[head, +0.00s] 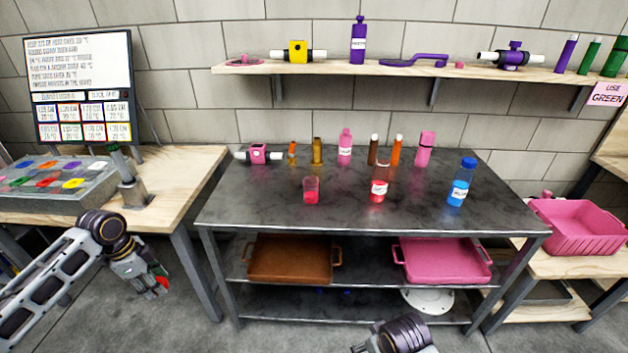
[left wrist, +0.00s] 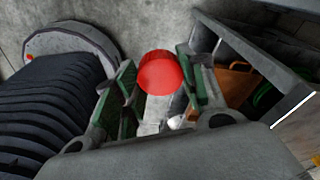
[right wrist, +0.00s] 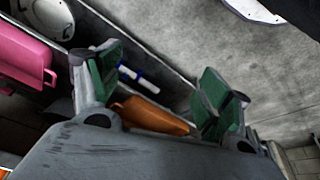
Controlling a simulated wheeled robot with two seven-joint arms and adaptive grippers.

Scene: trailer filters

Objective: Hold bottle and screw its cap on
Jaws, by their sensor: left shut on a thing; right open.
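A clear bottle with red liquid and a white label (head: 379,187) stands upright on the dark table. I see no coloured cap on its top. My left gripper (head: 155,283) is off the table's left side, low and well away from the bottle. It is shut on a round red cap (left wrist: 160,73), which shows between the fingers in the left wrist view and as a small red spot in the head view (head: 162,282). My right gripper (right wrist: 160,92) is open and empty in the right wrist view. In the head view only part of my right arm shows at the bottom edge.
The dark table (head: 265,215) also holds a blue-capped bottle (head: 459,183), a cup of red liquid (head: 311,190) and several small bottles behind. A brown tray (head: 290,262) and a pink tray (head: 443,264) sit on the shelf below. The table's front strip is clear.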

